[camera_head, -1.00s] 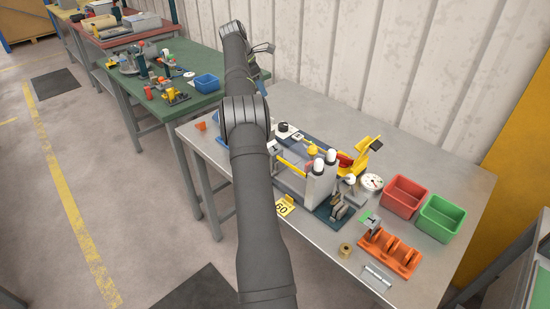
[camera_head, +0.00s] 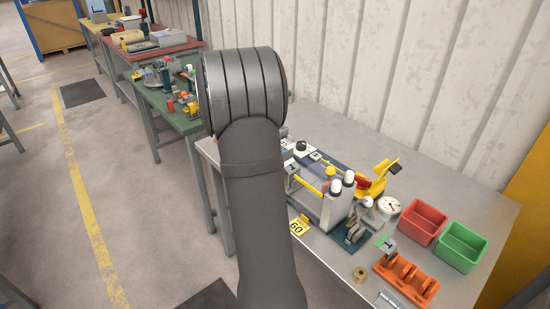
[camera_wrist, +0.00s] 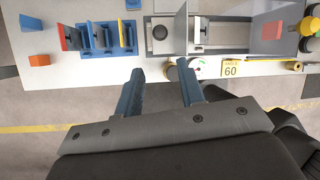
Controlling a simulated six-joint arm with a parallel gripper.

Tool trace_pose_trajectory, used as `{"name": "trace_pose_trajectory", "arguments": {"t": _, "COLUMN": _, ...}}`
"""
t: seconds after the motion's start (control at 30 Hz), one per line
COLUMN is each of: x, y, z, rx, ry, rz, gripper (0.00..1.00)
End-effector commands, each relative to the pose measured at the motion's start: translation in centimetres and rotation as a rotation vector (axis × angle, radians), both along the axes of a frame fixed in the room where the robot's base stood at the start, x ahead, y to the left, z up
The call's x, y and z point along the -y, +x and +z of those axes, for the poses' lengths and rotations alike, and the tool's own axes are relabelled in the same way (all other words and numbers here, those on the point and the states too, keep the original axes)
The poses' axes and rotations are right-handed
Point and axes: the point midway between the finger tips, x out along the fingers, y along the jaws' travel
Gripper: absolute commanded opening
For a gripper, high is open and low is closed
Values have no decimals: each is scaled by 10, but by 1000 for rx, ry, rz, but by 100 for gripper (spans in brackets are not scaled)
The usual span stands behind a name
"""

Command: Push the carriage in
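The panel bender (camera_head: 338,205) stands on the grey bench, with white-topped posts, a yellow bar and a yellow lever (camera_head: 378,178) at its right. I cannot tell for certain which part is the carriage. My gripper (camera_wrist: 160,78) is open and empty, its two blue-grey fingers apart, below the bender's edge in the picture and touching nothing visible. In the head view my arm hides the gripper and the bender's left end.
A blue rack (camera_wrist: 85,40) of coloured plates is left of the knob. A yellow 60 tag (camera_head: 298,226) lies at the bench front. Red (camera_head: 423,222) and green (camera_head: 461,246) bins and an orange rack (camera_head: 405,278) are at the right. Other benches stand at the back left.

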Motion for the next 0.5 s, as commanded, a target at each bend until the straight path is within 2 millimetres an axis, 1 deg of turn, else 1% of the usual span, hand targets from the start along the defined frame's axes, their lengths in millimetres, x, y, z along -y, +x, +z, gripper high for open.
{"name": "trace_pose_trajectory", "arguments": {"t": 0.17, "x": 12, "y": 6, "z": -29, "rx": -6, "ry": -2, "rz": -3, "gripper": 36}}
{"name": "trace_pose_trajectory", "arguments": {"t": 0.5, "x": 39, "y": 23, "z": -98, "rx": -5, "ry": -1, "rz": -4, "gripper": 36}}
